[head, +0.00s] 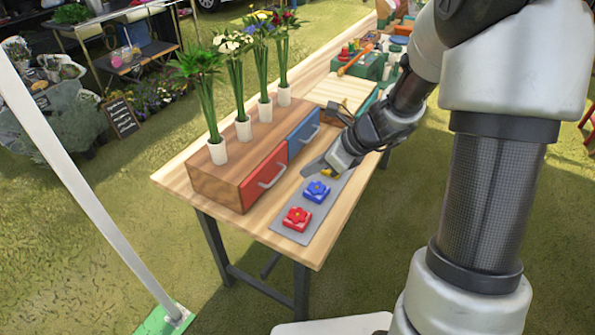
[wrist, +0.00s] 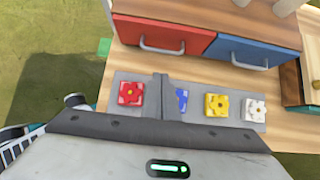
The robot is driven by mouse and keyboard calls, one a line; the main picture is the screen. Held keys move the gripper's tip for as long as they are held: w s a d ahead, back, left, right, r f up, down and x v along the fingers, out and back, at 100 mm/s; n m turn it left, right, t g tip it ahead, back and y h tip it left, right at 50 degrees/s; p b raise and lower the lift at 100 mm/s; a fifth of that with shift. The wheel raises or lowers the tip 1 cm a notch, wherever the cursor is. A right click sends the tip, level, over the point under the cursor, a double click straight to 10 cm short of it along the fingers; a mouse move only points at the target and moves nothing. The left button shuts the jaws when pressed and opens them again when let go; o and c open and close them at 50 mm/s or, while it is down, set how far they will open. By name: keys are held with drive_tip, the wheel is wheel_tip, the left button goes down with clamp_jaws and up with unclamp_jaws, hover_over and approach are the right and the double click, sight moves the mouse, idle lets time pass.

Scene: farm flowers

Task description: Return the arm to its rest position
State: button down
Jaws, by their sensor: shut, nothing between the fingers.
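My gripper (head: 317,168) is shut and empty, low over the grey strip (head: 289,234) on the wooden table. In the wrist view my shut fingers (wrist: 161,84) point between the red flower block (wrist: 131,93) and the blue flower block (wrist: 181,100), partly covering the blue one. The yellow flower block (wrist: 217,105) and white flower block (wrist: 254,110) sit farther right on the strip. In the head view the white block is hidden behind my gripper and the yellow one (head: 330,173) is partly hidden. My arm reaches in from the right.
A wooden drawer box with a shut red drawer (head: 264,175) and a shut blue drawer (head: 304,133) stands beside the strip. Several white vases with flowers (head: 243,128) stand on it. A wooden box (head: 342,90) and green crates (head: 368,65) are farther back.

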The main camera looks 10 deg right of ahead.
drive_tip(key=s+d+r+n+h+p, duration=0.2)
drive_tip(key=s+r+n+p, duration=0.4)
drive_tip(key=s+r+n, duration=0.5)
drive_tip(key=s+d+r+n+t+h+p, duration=0.1)
drive_tip(key=s+r+n+h+p, duration=0.3)
drive_tip(key=s+r+n, duration=0.8)
wheel_tip(320, 180, up, 7)
drive_tip(key=shift+s+d+r+n+p, duration=0.15)
drive_tip(key=shift+d+n+p, duration=0.55)
drive_tip(key=shift+n+p, duration=0.35)
drive_tip(key=shift+d, duration=0.1)
